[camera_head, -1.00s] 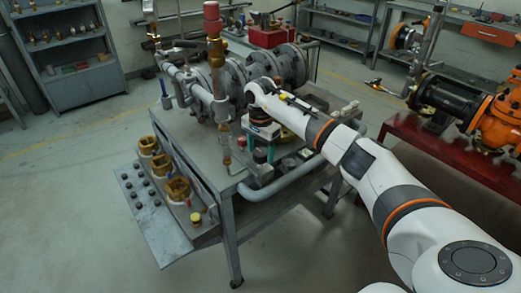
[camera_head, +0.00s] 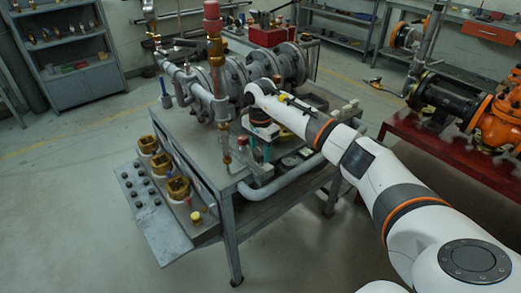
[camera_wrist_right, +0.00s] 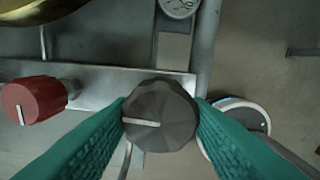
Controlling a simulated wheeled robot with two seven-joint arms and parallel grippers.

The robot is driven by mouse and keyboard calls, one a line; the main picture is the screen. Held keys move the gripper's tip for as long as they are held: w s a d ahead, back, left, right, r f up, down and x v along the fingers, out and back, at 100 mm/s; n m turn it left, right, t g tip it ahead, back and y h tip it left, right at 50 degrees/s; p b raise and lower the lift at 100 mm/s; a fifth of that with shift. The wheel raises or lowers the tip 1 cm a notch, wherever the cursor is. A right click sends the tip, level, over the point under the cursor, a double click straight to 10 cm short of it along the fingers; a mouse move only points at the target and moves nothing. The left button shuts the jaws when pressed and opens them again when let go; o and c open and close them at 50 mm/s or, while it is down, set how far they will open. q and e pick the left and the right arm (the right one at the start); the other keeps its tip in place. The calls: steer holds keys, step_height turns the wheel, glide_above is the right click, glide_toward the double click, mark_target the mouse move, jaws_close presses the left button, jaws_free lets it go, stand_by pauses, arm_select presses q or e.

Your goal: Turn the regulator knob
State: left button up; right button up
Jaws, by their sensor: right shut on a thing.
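A dark grey faceted knob (camera_wrist_right: 160,117) with a white pointer line sits in the middle of the right wrist view. Its line points left, nearly level. My right gripper (camera_wrist_right: 161,108) has its two teal fingers on either side of this knob and is shut on it. In the head view, my right gripper (camera_head: 257,152) hangs at the right side of the grey workbench (camera_head: 215,155), below my white wrist. The knob is hidden there. My left gripper is not in view.
A red knob (camera_wrist_right: 33,103) sits left of the dark one. Pipes and a flanged valve (camera_head: 228,75) stand on the bench behind my wrist.

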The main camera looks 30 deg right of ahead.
steer(key=m, duration=0.5)
steer(key=shift+r+m+p, duration=0.1)
steer(key=shift+m+p, duration=0.3)
steer(key=m+p, duration=0.1)
steer(key=m, duration=0.4)
steer(key=shift+w, duration=0.1)
steer(key=m+p, duration=0.1)
steer(key=m, duration=0.4)
steer(key=shift+m, duration=0.4)
steer(key=m+p, duration=0.2)
steer(key=m, duration=0.3)
steer(key=shift+m, duration=0.3)
steer(key=m+p, duration=0.2)
steer(key=m, duration=0.3)
steer(key=shift+d+r, duration=0.1)
steer(key=m+p, duration=0.2)
steer(key=m, duration=0.3)
steer(key=m+p, duration=0.3)
steer(key=m, duration=0.2)
steer(key=shift+m+p, duration=1.55)
steer(key=shift+m, duration=0.85)
